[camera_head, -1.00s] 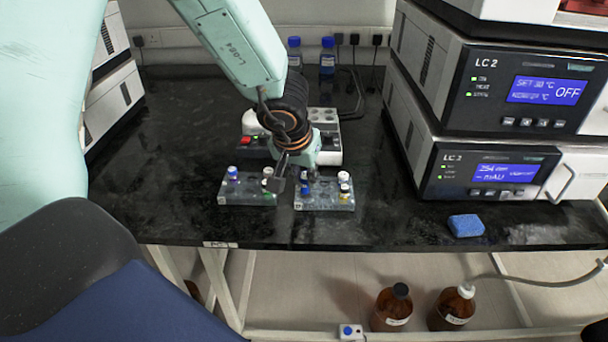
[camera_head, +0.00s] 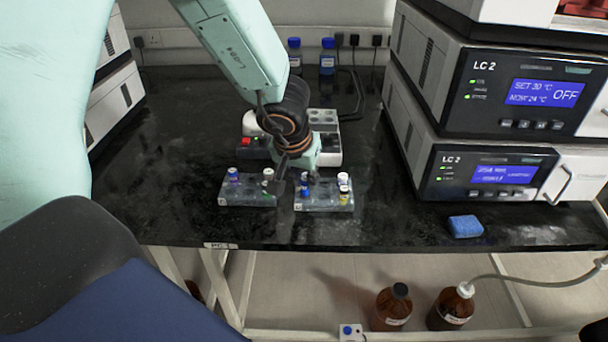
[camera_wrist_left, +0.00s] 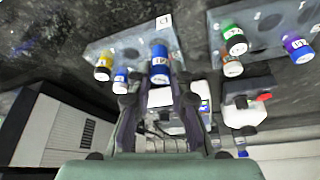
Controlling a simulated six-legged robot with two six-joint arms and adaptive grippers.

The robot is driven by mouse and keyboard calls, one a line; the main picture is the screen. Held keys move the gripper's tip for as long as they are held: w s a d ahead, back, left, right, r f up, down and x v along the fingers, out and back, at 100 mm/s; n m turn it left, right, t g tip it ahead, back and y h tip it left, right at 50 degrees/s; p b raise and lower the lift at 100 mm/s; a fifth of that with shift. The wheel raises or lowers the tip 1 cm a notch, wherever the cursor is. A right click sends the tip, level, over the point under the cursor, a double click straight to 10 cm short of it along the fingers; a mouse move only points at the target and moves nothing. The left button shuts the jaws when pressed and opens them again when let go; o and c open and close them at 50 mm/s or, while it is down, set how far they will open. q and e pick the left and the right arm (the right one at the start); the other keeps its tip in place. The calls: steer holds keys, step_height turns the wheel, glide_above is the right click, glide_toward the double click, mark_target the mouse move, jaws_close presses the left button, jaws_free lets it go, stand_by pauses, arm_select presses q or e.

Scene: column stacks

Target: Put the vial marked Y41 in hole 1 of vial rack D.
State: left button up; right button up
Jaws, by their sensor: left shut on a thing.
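My left gripper (camera_head: 294,182) is above the left end of the right-hand rack (camera_head: 325,203). In the left wrist view its fingers (camera_wrist_left: 158,88) are shut on a blue-capped vial (camera_wrist_left: 160,66). That vial is at the label end of a clear rack (camera_wrist_left: 135,40); I cannot tell whether it is seated in a hole or just above one. Its marking is too small to read. My right gripper is not in view.
LC units (camera_head: 490,175) stand right, near a blue sponge (camera_head: 465,226). The bench front is mostly clear.

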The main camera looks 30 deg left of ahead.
arm_select(q)
steer(key=shift+d, duration=0.1)
steer(key=shift+p, duration=0.35)
stand_by(0.3)
steer(key=shift+f+b, duration=0.4)
steer(key=shift+f, duration=0.65)
stand_by(1.0)
steer(key=o, duration=0.9)
steer(key=o, duration=0.3)
steer(key=shift+o, duration=0.2)
